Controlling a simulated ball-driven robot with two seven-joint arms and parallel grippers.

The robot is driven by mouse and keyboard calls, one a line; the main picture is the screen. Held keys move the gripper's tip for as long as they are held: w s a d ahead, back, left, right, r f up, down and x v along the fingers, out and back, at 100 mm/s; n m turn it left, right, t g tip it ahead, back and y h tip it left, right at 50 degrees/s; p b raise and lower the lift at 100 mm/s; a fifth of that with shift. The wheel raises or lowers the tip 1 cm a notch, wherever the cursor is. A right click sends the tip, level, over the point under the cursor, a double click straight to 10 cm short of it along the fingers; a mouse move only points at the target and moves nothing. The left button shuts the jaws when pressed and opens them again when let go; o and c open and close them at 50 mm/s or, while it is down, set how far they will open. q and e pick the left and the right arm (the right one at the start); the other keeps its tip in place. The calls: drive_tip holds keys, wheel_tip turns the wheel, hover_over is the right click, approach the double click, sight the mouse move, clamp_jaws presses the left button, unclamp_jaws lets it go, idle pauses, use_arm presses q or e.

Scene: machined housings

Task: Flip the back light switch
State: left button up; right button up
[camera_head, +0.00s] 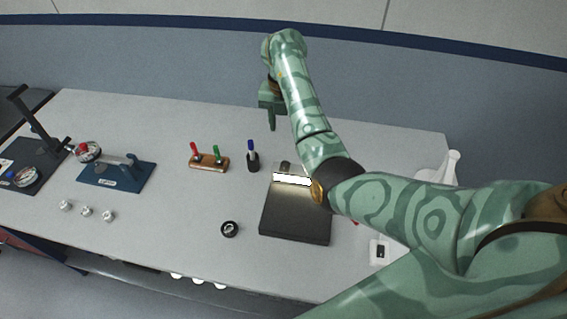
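A small white plate with a dark rocker (380,252), which looks like a light switch, lies near the table's front right. No second switch shows; the area behind my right arm is hidden. My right gripper (272,122) hangs over the back of the table, fingers pointing down, far to the left of and behind the visible switch. Nothing shows between its fingers, and their opening cannot be made out. My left gripper is out of view.
A dark box with a glowing white bar (292,179) stands below my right arm. A marker holder (208,161), a blue-capped marker (251,158), a black ring (229,229) and a blue fixture (115,178) stand further left. White bottles (447,167) are at right.

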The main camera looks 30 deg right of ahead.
sight(284, 169)
wheel_tip(284, 169, down, 15)
drive_tip(key=b, duration=0.6)
drive_tip(key=shift+s+f, duration=0.1)
drive_tip(key=shift+s, duration=0.05)
drive_tip(key=shift+f+b, duration=0.35)
drive_tip(key=shift+f, duration=0.05)
